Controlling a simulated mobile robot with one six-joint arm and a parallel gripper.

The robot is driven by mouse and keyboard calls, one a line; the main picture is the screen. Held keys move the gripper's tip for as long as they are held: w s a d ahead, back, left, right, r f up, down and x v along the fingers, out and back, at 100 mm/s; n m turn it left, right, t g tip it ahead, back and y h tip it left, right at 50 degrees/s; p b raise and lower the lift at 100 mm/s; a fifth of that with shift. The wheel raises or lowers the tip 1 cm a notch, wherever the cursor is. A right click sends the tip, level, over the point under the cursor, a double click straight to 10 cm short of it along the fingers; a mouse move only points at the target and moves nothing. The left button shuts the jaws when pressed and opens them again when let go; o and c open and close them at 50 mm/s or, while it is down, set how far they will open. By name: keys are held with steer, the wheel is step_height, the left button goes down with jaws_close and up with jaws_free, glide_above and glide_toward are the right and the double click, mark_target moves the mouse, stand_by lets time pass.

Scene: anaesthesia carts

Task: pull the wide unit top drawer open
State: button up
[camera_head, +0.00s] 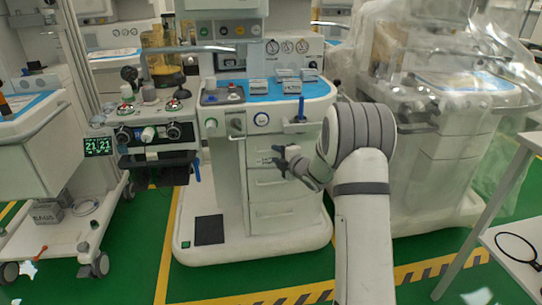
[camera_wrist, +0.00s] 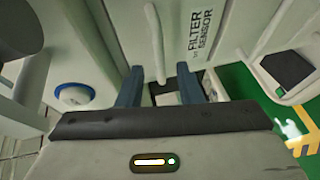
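The wide unit (camera_head: 235,205) is the pale cart in the middle of the head view, with a stack of drawers on its front. Its top drawer (camera_head: 258,143) is partly hidden behind my gripper (camera_head: 277,156), which is in front of it. The drawer looks flush with the front. In the wrist view, the two dark blue fingers of my gripper (camera_wrist: 160,80) stand apart. A pale ridge (camera_wrist: 155,40) on a pale panel runs down toward the gap between them. I cannot tell whether either finger touches it. No clear grip on a handle shows.
A blue-topped work surface (camera_head: 262,90) is above the drawers. A trolley with a green display (camera_head: 98,146) stands left, and a plastic-covered machine (camera_head: 440,150) right. A table with a black ring (camera_head: 516,248) is at the right edge. Green floor (camera_head: 140,240) is clear in front.

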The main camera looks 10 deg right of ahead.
mark_target(271, 151)
steer(key=shift+x, duration=1.75)
jaws_close()
